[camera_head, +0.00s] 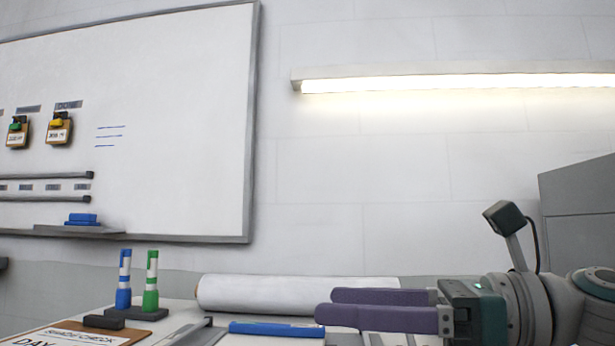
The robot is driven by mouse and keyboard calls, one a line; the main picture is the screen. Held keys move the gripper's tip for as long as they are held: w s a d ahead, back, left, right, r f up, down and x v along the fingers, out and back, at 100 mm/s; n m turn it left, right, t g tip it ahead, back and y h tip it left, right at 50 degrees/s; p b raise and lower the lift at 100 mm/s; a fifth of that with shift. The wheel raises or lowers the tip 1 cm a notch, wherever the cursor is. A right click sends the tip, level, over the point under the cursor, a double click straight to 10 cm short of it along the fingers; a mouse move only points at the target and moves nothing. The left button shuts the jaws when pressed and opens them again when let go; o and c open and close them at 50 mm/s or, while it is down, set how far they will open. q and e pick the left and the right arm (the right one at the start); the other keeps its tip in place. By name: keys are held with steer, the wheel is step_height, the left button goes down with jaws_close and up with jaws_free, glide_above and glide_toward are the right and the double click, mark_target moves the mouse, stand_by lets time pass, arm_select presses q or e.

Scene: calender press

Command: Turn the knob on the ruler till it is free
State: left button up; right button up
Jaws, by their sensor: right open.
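My right gripper (325,304) reaches in from the right, low in the picture. Its two purple fingers point left, and it is open with nothing seen between them. A flat grey strip (190,332), perhaps the ruler, lies at the table's front, cut by the picture's lower edge. A small dark piece shows at its upper end. I cannot tell whether this is the knob. The strip is well left of my right gripper and apart from it. My left gripper is not in view.
A blue bar (277,328) lies between strip and gripper. A white roll (290,292) lies behind. Blue (124,280) and green (151,281) markers stand upright at left, near a clipboard (70,334). A whiteboard (180,160) hangs on the wall. Space above the table is clear.

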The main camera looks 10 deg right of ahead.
step_height(320, 180, up, 13)
steer(key=p, duration=0.2)
steer(key=shift+r+p, duration=0.2)
steer(key=shift+p, duration=0.2)
